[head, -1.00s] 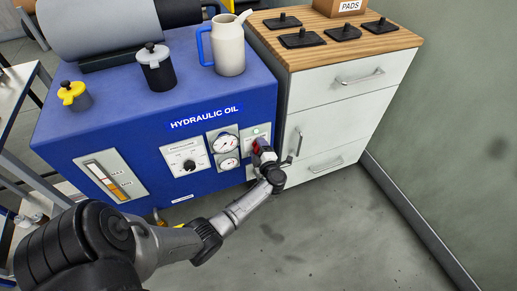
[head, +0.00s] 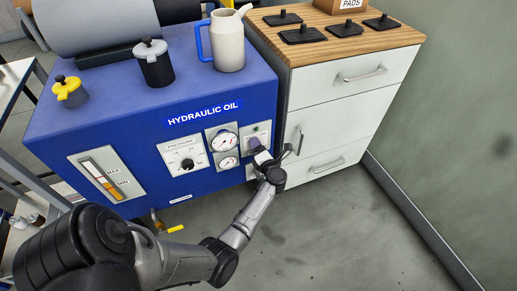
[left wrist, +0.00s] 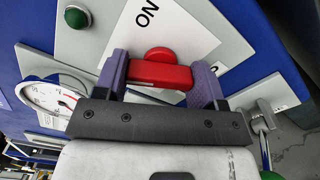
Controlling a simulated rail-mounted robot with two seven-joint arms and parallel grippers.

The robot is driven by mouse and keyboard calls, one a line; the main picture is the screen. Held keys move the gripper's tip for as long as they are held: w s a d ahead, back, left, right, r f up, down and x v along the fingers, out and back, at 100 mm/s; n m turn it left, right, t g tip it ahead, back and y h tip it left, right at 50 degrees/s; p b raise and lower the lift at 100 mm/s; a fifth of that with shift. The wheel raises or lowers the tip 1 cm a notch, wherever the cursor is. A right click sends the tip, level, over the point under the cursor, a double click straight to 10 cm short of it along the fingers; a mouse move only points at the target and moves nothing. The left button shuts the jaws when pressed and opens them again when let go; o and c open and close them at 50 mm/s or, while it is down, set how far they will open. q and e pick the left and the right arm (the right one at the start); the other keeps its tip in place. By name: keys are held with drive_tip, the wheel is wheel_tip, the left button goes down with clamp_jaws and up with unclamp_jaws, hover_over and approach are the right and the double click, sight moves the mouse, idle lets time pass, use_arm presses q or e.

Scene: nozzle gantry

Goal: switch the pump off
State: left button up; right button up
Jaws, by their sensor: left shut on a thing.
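The blue hydraulic oil unit (head: 120,130) stands in the middle of the head view. On its front right is a small grey switch panel (head: 262,128). My left gripper (head: 259,150) is at this panel. In the left wrist view its purple fingers (left wrist: 162,78) are shut on the red switch handle (left wrist: 157,56), one finger at each end. The handle lies crosswise in that picture. A label reading "ON" (left wrist: 148,14) shows beside it, upside down. A green lamp (left wrist: 76,17) on the panel looks dark. The fingers hide part of the panel. My right gripper is out of view.
Two round gauges (head: 223,141) and a pressure dial (head: 186,158) are just left of the switch panel. A white drawer cabinet (head: 335,125) stands close on the right. A jug (head: 228,42) and a black canister (head: 154,65) stand on the unit. The floor in front is clear.

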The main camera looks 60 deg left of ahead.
use_arm(q)
drive_tip(key=shift+n, duration=0.7)
drive_tip(key=o, duration=0.9)
drive_tip(key=shift+s+d+p, duration=0.3)
drive_tip(key=shift+d+p, duration=0.3)
drive_tip(key=shift+d, duration=1.4)
drive_tip(key=shift+s+d+p, duration=0.3)
drive_tip(key=shift+d+p, duration=0.3)
drive_tip(key=shift+d, duration=1.4)
drive_tip(key=shift+s+d+p, duration=0.3)
drive_tip(key=shift+d+p, duration=0.3)
drive_tip(key=shift+d, duration=1.4)
